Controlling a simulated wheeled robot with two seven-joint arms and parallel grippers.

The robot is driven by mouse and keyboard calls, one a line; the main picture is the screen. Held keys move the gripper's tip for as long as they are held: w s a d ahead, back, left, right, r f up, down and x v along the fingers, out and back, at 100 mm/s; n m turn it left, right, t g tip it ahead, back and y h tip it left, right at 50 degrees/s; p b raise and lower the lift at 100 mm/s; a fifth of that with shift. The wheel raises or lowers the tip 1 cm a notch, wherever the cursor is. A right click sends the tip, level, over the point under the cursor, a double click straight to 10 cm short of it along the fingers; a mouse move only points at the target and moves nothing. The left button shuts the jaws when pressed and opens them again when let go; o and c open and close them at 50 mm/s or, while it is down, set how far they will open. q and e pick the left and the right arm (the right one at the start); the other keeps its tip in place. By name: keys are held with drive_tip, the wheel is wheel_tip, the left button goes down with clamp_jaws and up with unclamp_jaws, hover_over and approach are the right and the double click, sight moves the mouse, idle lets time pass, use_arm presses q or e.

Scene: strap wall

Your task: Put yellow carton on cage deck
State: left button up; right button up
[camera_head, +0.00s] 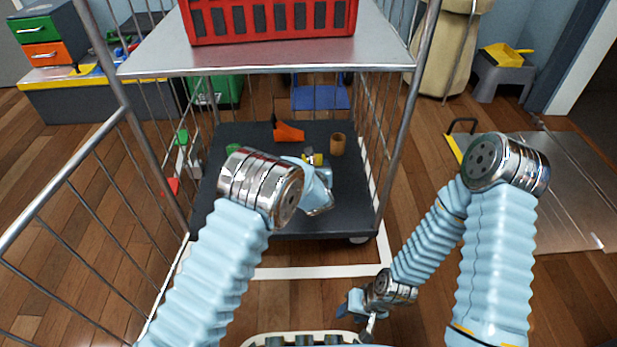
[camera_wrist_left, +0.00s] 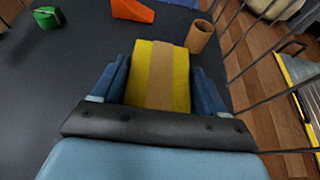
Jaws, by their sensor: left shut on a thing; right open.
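The yellow carton (camera_wrist_left: 178,62), with a brown band along its middle, is between the blue fingers of my left gripper (camera_wrist_left: 160,82), which is shut on it. In the head view only a small piece of the carton (camera_head: 318,159) shows past my left wrist. The carton is over the dark grey cage deck (camera_head: 350,205); I cannot tell whether its underside touches. The deck also shows in the left wrist view (camera_wrist_left: 50,95). My right gripper (camera_head: 354,312) is open and empty, low in front of the cage.
On the deck stand an orange wedge (camera_head: 288,132), a brown cylinder (camera_head: 338,144) and a green item (camera_head: 233,149). A shelf (camera_head: 160,58) with a red crate (camera_head: 270,40) hangs above. Wire sides (camera_head: 70,195) flank the cage. The front is open.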

use_arm(q)
drive_tip(key=shift+w+a+f, duration=0.2)
drive_tip(key=shift+w+f, duration=0.25)
drive_tip(key=shift+f, duration=0.05)
drive_tip(key=shift+w+a+f, duration=0.2)
drive_tip(key=shift+w+f, duration=0.25)
drive_tip(key=shift+f, duration=0.05)
drive_tip(key=shift+w+f+b, duration=0.15)
drive_tip(key=shift+f+b, duration=0.1)
drive_tip(key=shift+f, duration=0.65)
drive_tip(key=shift+w+f+b, duration=0.1)
drive_tip(key=shift+f+b, duration=0.15)
drive_tip(key=shift+f, duration=0.65)
drive_tip(key=shift+f, duration=0.15)
drive_tip(key=o, duration=1.3)
drive_tip(key=shift+r, duration=0.25)
drive_tip(key=p+v, duration=0.2)
drive_tip(key=v, duration=1)
drive_tip(key=shift+s+f, duration=0.1)
drive_tip(key=shift+f, duration=0.1)
